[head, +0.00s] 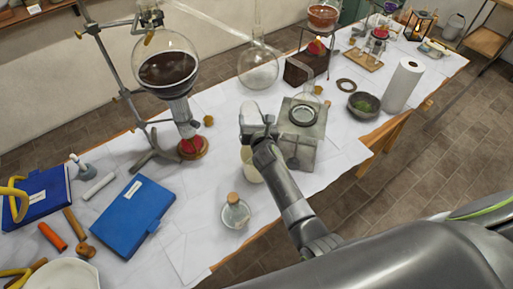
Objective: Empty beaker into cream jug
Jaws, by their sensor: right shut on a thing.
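My right gripper (257,122) is over the middle of the table, its arm reaching in from the lower right. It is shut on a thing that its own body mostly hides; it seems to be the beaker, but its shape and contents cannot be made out. A cream-coloured vessel (251,166), apparently the cream jug, stands on the table just below the gripper, partly hidden by my arm. I cannot tell whether the held thing is tilted or touches the jug. My left gripper is not in view.
A grey box-like device (306,150) with a round plate stands just right of the gripper. A corked bottle (235,212) is in front. A round flask of dark liquid (166,66) hangs on a stand at left.

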